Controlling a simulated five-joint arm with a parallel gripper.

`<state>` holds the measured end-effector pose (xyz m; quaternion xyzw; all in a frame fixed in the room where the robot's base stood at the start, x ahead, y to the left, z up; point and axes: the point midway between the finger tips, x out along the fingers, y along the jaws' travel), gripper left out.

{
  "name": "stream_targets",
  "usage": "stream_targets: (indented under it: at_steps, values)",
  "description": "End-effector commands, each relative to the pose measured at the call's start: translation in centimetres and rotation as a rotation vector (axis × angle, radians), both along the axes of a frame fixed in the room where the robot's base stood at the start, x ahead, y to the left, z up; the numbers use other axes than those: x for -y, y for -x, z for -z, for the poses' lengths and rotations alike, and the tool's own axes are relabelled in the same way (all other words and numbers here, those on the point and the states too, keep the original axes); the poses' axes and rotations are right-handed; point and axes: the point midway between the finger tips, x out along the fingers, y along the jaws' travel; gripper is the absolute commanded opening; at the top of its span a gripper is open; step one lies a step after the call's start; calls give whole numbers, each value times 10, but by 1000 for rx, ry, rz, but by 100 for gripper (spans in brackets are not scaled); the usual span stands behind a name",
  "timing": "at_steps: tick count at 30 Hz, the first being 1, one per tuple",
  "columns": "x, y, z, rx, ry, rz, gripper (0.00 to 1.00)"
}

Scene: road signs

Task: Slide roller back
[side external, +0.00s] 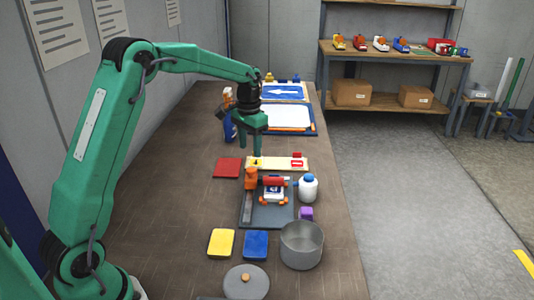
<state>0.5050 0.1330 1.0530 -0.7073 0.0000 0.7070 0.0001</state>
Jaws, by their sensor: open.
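A small device with a red top and orange wheels (272,189), which looks like the roller, stands on a dark grey plate (284,218). An orange block-like part (251,177) stands at the plate's back left corner, above a grey strip along the plate's left side. My gripper (250,152) is open and empty. It points down over the near end of a cream board (280,163) with yellow and red marks, behind the roller in the picture. Whether its fingertips touch the board I cannot tell.
A white jar with blue lid (308,188), purple block (306,213) and grey pot (301,245) stand right of or before the plate. A red square (228,168), yellow sponge (221,242), blue sponge (256,245) and lid (246,282) lie around. The table's left side is clear.

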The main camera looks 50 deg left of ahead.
Motion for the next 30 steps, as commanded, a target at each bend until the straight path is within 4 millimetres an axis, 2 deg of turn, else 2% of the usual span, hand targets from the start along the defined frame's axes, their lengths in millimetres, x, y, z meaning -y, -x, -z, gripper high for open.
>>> stream_targets:
  at_steps: [5, 21, 30]
  values:
    - [0, 0, 12, -3, 1, 0, 50]
    - [0, 1, 71, -3, 1, 0, 50]
    - [0, 0, 76, 0, 0, 0, 50]
